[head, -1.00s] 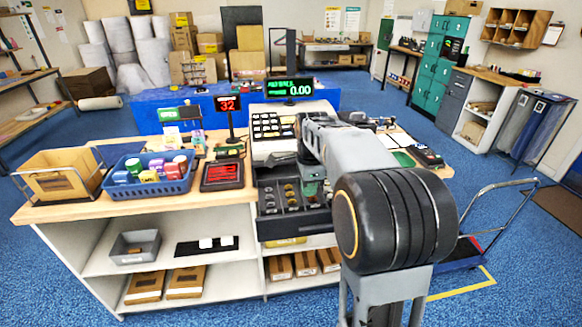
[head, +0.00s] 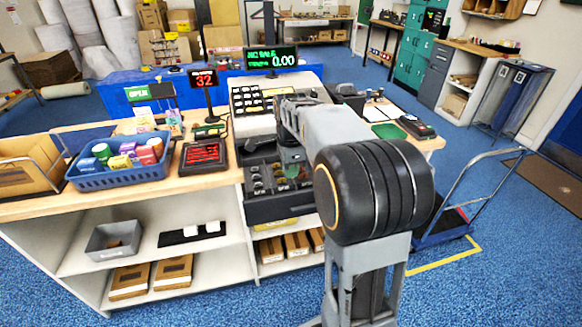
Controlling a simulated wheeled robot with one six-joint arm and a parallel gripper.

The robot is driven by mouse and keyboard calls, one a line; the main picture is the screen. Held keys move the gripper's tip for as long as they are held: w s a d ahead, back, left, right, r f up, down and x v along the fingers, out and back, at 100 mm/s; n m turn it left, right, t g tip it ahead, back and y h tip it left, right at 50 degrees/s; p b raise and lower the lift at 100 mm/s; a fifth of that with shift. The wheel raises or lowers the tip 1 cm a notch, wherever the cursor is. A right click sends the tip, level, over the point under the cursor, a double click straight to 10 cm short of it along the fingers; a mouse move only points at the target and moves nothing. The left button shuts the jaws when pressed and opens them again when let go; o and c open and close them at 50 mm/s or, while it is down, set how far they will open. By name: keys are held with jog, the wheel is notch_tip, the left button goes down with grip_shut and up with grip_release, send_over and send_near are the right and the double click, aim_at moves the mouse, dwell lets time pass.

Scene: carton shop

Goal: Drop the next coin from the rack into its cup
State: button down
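The open black cash drawer (head: 285,208) sticks out of the counter below the register. Dark cups in it hold small grey and brass-coloured pieces, too small to tell one by one. No coin rack can be made out for certain. My gripper (head: 291,168) is partly visible, pointing down over the right part of the drawer, with greenish parts at its end. My arm hides part of it and the drawer's right side. Whether the fingers are open, shut or holding a coin cannot be seen.
The register keypad (head: 247,100) and a green "0.00" display (head: 271,59) stand behind the drawer. A hand cart (head: 440,226) stands right on open blue floor.

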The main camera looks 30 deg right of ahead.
jog(key=c, duration=1.8)
grip_release()
jog(key=shift+f, duration=0.25)
jog(key=o, duration=0.5)
jog(key=shift+r, duration=0.15)
notch_tip(320, 180, up, 14)
jog(key=shift+f+p, duration=0.2)
jog(key=shift+p, duration=0.5)
